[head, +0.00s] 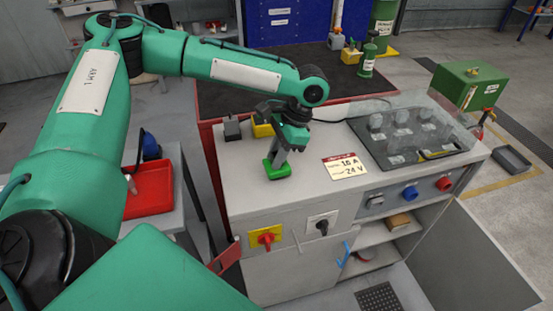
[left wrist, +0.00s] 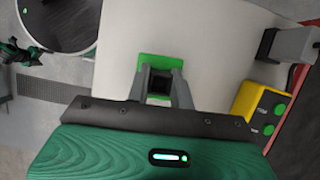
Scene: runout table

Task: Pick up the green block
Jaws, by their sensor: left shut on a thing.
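The green block (head: 277,171) is at the left front part of the grey cabinet top (head: 320,190). My left gripper (head: 278,160) reaches down over it from above, with its fingers shut on it. In the left wrist view the green block (left wrist: 160,62) shows between and beyond the two fingers (left wrist: 160,84), with a dark square part in front of its middle. I cannot tell whether the block still touches the cabinet top. My right gripper is not in view.
A yellow button box (head: 262,129) and a dark grey box (head: 232,129) stand behind the gripper. A clear cover (head: 405,120) stands over glassware further right. A red tray (head: 150,190) is at left.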

